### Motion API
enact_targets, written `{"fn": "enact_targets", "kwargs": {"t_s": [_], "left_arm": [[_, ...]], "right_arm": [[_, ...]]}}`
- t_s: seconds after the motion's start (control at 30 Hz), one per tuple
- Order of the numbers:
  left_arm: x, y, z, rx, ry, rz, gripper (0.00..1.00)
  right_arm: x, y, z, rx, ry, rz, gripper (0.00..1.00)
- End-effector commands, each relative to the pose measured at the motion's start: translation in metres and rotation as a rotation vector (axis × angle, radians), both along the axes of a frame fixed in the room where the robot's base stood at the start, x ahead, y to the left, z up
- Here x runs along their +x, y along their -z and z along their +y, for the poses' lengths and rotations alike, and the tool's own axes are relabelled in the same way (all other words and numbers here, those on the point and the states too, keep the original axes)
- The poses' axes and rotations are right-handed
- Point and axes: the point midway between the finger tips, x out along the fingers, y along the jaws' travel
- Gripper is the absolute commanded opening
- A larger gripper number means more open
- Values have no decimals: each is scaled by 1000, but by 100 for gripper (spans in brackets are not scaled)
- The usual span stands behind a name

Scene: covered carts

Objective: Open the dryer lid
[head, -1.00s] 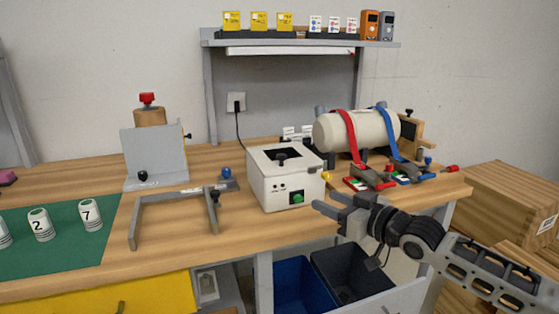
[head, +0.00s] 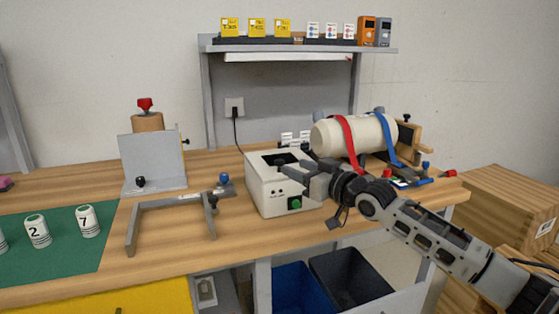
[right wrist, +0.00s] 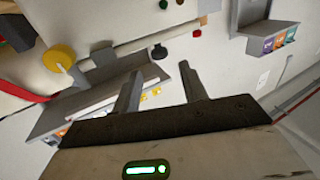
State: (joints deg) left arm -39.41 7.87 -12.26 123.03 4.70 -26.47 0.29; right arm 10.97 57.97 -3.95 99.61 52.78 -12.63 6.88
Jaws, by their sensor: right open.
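The dryer appears to be the white box (head: 268,200) with a green button on its front, in the middle of the bench. My left gripper is not in view.
A cream cylinder (head: 370,135) with red and blue straps lies right of the box. A grey frame (head: 170,203) and an upright grey plate (head: 153,160) stand to the left. A shelf (head: 300,48) is behind. Blue (head: 293,288) and black (head: 350,280) bins sit below.

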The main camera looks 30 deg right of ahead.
Motion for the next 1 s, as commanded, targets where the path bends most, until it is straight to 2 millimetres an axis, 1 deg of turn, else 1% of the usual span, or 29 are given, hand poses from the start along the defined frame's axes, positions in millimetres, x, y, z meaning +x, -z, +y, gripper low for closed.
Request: {"fn": "enact_targets", "kwargs": {"t_s": [0.03,0.2,0.43,0.6,0.9,0.93,0.97,1.0], "left_arm": [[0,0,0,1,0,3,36],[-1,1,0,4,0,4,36],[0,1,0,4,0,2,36],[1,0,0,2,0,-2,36],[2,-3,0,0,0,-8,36],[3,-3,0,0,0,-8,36],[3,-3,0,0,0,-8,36],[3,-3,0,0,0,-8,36]], "right_arm": [[8,-2,1,4,1,-3,43],[33,-2,5,3,1,-4,43],[60,-1,9,2,1,-3,43],[70,0,11,-1,0,-1,43],[71,0,12,-1,0,0,43],[71,0,12,-1,0,0,40],[71,0,12,-1,0,0,32],[71,0,12,-1,0,0,21]]}}
